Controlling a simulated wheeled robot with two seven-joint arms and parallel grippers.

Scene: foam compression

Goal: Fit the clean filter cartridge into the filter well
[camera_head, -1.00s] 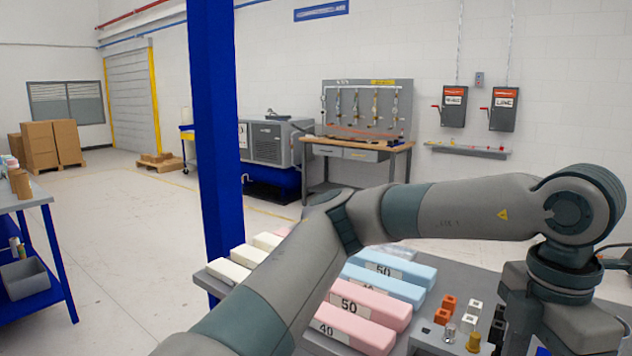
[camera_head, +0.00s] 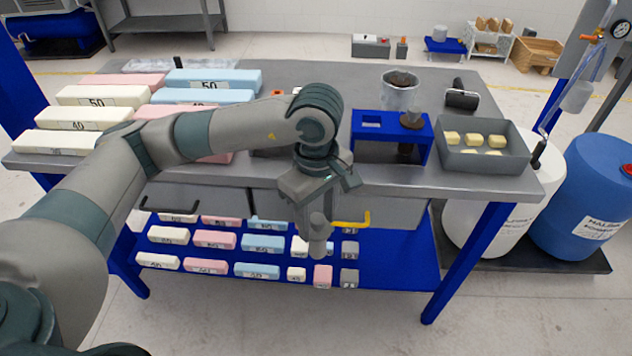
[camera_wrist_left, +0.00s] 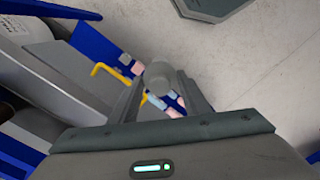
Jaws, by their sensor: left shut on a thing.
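My left gripper (camera_head: 318,212) hangs pointing down in front of the bench's front edge. It is shut on a pale grey cylinder, which looks like the clean filter cartridge (camera_head: 318,242). The cylinder hangs roughly upright, and it also shows between the fingers in the left wrist view (camera_wrist_left: 158,75). A blue stand (camera_head: 363,152) is on the bench to the right of the gripper, with a square opening and a round brownish part on top. I cannot tell for certain which part is the filter well. My right gripper is not in view.
Foam blocks (camera_head: 205,97) cover the left of the grey bench (camera_head: 300,72). A clear jar (camera_head: 400,92) with dark contents stands behind the blue stand. A grey tray (camera_head: 485,158) with yellow pieces is at right. A yellow handle (camera_head: 350,223) projects near the gripper. A blue shelf lies below.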

